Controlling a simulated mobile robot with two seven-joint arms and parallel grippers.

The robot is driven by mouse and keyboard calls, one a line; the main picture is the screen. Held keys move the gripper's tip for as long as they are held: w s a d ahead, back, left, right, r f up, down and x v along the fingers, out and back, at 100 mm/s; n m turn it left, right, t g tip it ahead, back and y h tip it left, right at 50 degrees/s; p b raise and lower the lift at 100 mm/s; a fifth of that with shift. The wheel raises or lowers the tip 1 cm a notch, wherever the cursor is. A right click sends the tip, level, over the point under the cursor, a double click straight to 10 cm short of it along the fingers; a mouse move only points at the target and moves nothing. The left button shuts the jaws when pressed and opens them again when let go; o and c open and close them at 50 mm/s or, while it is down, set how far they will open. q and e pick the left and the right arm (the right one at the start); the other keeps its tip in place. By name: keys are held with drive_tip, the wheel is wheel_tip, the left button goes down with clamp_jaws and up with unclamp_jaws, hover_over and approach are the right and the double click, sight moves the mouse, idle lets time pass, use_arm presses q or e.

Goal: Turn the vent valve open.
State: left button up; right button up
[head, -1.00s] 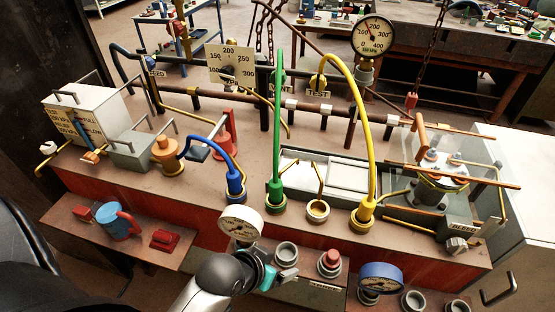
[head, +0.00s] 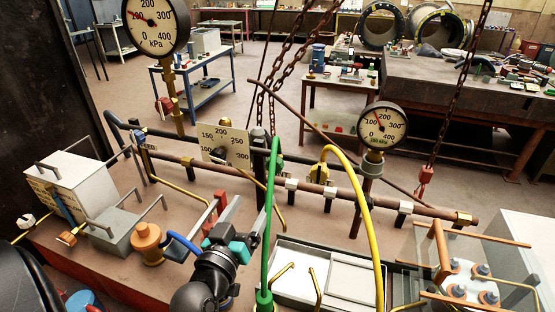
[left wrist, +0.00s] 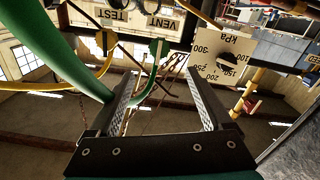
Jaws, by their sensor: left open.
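My left gripper (head: 252,206) is open and empty, its fingers pointing up and away beside the green hose (head: 268,225). In the left wrist view the two fingers (left wrist: 162,78) stand apart with nothing between them close up. The VENT label (left wrist: 165,22) shows upside down ahead, with a green fitting (left wrist: 158,48) beside it where the green hose ends. These lie beyond the fingertips, apart from them. In the head view the VENT label is hidden, and I cannot make out a valve handle there. My right gripper is not in view.
A yellow hose (head: 360,200) arches to the right. A dial plate (head: 223,145), a near gauge (head: 155,24) and a far gauge (head: 381,128) stand by the pipes. Chains (head: 275,75) hang behind. The orange-capped fitting (head: 147,240) sits left of my gripper.

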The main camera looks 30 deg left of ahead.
sight(272, 168)
use_arm(q)
drive_tip(key=p+x, duration=0.1)
drive_tip(key=x, duration=1.3)
drive_tip(key=shift+w, duration=0.35)
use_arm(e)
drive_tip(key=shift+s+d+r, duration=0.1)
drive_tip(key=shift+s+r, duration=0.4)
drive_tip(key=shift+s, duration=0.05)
use_arm(q)
drive_tip(key=shift+r, duration=0.1)
clamp_jaws()
